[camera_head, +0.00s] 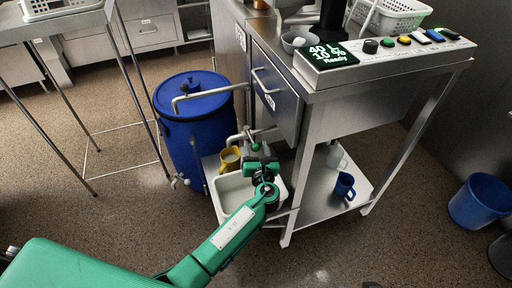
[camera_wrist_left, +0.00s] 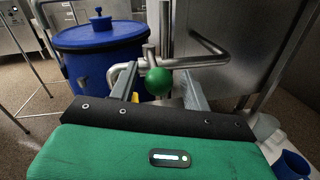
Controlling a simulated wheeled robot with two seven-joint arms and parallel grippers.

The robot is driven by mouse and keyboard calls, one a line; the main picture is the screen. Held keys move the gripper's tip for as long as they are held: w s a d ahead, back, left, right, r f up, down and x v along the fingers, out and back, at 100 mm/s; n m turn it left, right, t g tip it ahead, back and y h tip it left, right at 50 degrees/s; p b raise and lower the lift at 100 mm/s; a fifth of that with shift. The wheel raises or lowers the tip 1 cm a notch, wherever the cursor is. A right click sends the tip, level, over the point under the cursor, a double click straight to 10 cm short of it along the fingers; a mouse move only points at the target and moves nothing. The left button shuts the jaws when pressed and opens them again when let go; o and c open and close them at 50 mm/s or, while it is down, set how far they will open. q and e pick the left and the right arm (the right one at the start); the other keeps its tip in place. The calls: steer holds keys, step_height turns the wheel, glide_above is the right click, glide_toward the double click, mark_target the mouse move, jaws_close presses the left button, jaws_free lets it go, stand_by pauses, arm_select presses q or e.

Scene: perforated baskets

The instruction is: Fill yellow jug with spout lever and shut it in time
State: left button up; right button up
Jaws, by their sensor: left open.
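The yellow jug (camera_head: 226,167) stands at the back of a white basin, below the metal spout (camera_head: 240,137). Its mouth looks pale inside; I cannot tell how full it is. The lever's green ball knob (camera_head: 255,147) is just beyond my left gripper (camera_head: 258,163). In the left wrist view, the green knob (camera_wrist_left: 159,81) sits between the two open fingers of the left gripper (camera_wrist_left: 158,72), with gaps on both sides. Only a yellow sliver of the jug (camera_wrist_left: 135,97) shows there, beside the left finger. My right gripper is not in view.
A blue barrel (camera_head: 196,135) stands left of the white basin (camera_head: 237,190). A steel table with a control panel (camera_head: 385,58) reading "Ready" is at right. A blue mug (camera_head: 344,186) is on its lower shelf. A blue bucket (camera_head: 480,200) stands at far right.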

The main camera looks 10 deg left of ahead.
arm_select(q)
steer(key=p+v, duration=0.1)
steer(key=v, duration=1.2)
steer(key=shift+s, duration=0.3)
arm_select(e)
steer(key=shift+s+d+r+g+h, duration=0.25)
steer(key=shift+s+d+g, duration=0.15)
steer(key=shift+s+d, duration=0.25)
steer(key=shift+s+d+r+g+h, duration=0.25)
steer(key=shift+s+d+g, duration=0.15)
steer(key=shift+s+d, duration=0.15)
